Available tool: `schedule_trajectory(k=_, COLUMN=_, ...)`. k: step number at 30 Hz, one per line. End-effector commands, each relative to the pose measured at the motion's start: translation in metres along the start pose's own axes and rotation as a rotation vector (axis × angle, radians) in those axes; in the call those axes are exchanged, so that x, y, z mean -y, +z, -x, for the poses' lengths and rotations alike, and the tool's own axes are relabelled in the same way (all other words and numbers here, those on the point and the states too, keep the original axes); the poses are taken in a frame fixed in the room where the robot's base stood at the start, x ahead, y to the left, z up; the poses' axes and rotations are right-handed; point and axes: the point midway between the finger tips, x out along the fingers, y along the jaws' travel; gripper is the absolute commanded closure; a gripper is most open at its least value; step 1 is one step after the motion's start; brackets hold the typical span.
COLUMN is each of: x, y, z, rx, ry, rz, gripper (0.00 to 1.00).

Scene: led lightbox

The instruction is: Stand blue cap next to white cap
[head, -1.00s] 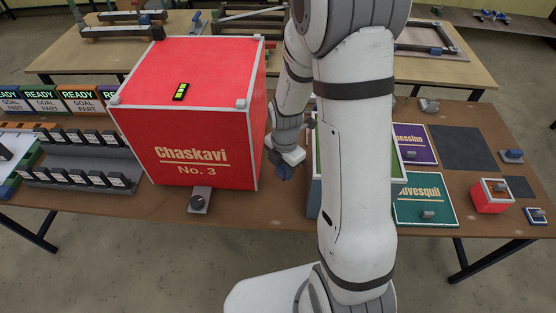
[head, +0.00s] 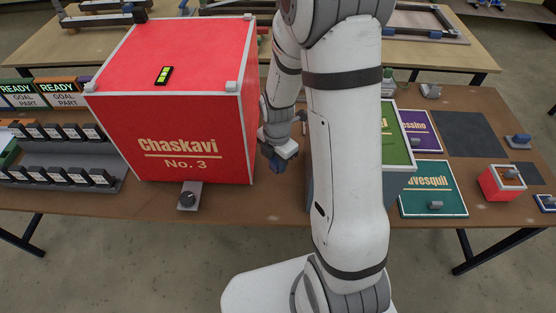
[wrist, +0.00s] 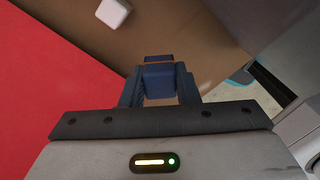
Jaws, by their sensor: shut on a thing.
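My gripper (wrist: 159,92) is shut on the blue cap (wrist: 159,78), a small dark blue block held between its fingers in the wrist view. In the head view, my gripper (head: 277,163) is small, just right of the big red box (head: 195,130), over the brown table. The white cap (wrist: 113,13), a small rounded white block, lies on the table near the top of the wrist view, beyond the blue cap and to its left. The two caps are apart. I cannot make out the white cap in the head view.
The red box stands close on the left, its red side (wrist: 45,90) filling that part of the wrist view. On the right are a green-topped panel (head: 397,145), a teal panel (head: 433,188) and a small red box (head: 502,183).

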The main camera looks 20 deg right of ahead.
Motion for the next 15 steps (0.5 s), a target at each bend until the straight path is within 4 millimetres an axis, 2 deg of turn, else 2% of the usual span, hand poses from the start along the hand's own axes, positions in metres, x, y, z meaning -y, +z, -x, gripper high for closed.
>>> schedule_trajectory(k=6, x=0.001, y=0.002, z=0.000, rx=0.000, ry=0.000, rz=-0.003, gripper=0.99)
schedule_trajectory(k=15, x=0.000, y=0.000, z=-0.016, rx=0.000, ry=-0.001, rz=-0.001, gripper=0.99)
